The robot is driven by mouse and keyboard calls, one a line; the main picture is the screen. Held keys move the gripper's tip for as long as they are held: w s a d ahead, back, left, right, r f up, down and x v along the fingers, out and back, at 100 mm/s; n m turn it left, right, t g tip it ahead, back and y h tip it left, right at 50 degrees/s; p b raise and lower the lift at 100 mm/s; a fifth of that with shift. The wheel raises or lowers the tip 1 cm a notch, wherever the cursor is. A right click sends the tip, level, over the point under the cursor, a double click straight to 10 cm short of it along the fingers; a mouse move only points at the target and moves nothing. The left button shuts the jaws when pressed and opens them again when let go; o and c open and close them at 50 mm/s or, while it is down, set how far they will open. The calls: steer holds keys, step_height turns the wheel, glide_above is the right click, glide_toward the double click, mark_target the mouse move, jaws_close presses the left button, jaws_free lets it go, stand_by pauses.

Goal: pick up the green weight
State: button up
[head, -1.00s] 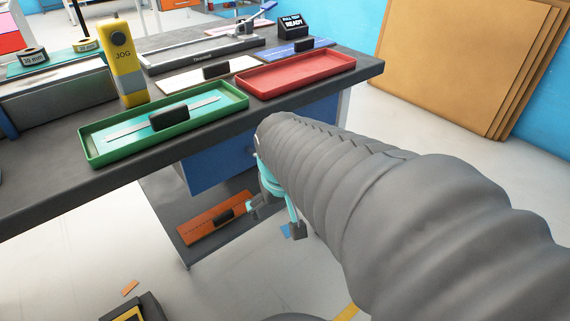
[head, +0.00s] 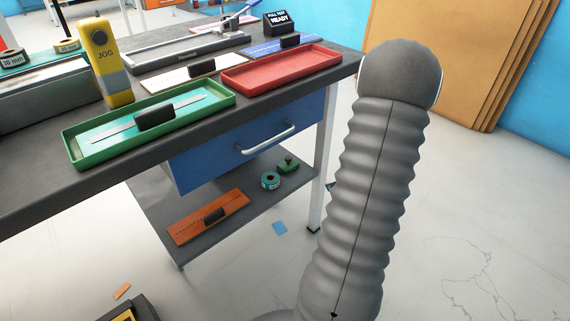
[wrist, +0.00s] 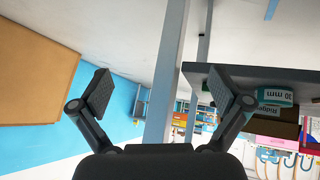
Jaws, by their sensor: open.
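The green weight (head: 288,164), a small block with a knob on top, sits on the right part of the lower shelf (head: 215,222) under the workbench in the head view. The gripper is out of sight in the head view, where my arm stands right of the shelf. I cannot make out the weight in the wrist view; a teal roll marked 30 mm (wrist: 272,97) shows behind the right finger.
A blue drawer (head: 250,145) with a white handle hangs above the shelf. A white table leg (head: 322,155) stands at the shelf's right. An orange board (head: 208,217) lies on the shelf's left. Green (head: 72,148) and red (head: 281,76) trays are on the benchtop.

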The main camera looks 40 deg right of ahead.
steer(key=w+a+n+t+y, duration=0.2)
steer(key=w+t, duration=0.1)
steer(key=w, duration=0.1)
steer(key=t+y, duration=0.2)
steer(key=y, duration=0.1)
glide_toward(290, 164)
steer(key=shift+n, duration=0.4)
steer(key=x, duration=0.4)
steer(key=shift+w+r, duration=0.15)
steer(key=shift+w, duration=0.05)
steer(key=shift+x, duration=2.55)
steer(key=shift+a, duration=0.15)
steer(key=c, duration=1.7)
